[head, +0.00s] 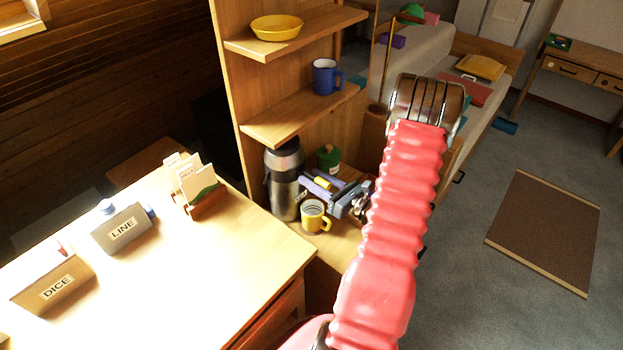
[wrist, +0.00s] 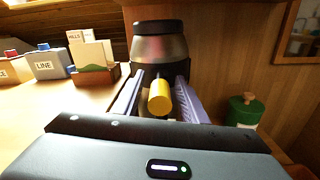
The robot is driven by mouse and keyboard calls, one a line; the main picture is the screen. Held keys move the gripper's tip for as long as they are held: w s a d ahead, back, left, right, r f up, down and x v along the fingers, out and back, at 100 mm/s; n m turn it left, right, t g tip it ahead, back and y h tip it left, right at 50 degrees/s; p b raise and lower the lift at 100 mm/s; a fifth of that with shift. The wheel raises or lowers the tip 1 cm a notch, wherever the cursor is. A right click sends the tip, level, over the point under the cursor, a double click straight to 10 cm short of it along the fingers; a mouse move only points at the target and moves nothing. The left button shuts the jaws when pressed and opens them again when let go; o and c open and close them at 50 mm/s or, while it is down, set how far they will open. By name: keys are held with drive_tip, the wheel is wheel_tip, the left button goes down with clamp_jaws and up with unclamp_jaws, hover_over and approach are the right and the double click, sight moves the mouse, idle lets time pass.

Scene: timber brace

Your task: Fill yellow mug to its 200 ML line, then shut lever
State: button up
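The yellow mug (head: 313,216) stands upright on the low wooden shelf, in front of and to the right of a steel dispenser (head: 284,182) with a black top. A white band shows on the mug; its fill level cannot be read. The dispenser also shows in the wrist view (wrist: 160,50). Its lever has a yellow knob (wrist: 159,98), seen from its end. My gripper (wrist: 158,94) is open, with its purple-lined fingers on either side of the knob and apart from it. In the head view my gripper (head: 318,187) is above and right of the mug. The mug is hidden in the wrist view.
A green lidded jar (head: 328,158) stands behind my gripper. A blue mug (head: 325,78) and a yellow bowl (head: 276,28) are on the shelves above. The table at left holds a LINE box (head: 122,230), a DICE box (head: 54,284) and a card holder (head: 194,188).

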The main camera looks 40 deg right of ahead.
drive_tip(key=shift+w, duration=0.45)
clamp_jaws()
drive_tip(key=shift+r, duration=0.15)
idle(0.7)
